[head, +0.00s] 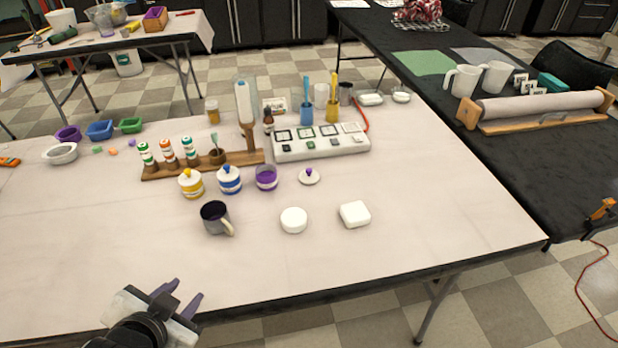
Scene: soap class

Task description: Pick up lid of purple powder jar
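The purple powder jar (266,178) stands open on the table, a clear jar with purple powder showing in it. Its lid (309,177), white with a purple knob, lies on the table just right of the jar, knob up and apart from it. My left gripper (180,294) is at the table's front edge, lower left, with its two fingers apart and nothing between them. It is well away from the lid. My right gripper is out of view.
Lidded yellow (191,184) and blue (229,180) jars stand left of the purple jar. A dark mug (215,217), a round white piece (293,220) and a square one (355,214) lie in front. A white tray (320,145) stands behind. The front table area is clear.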

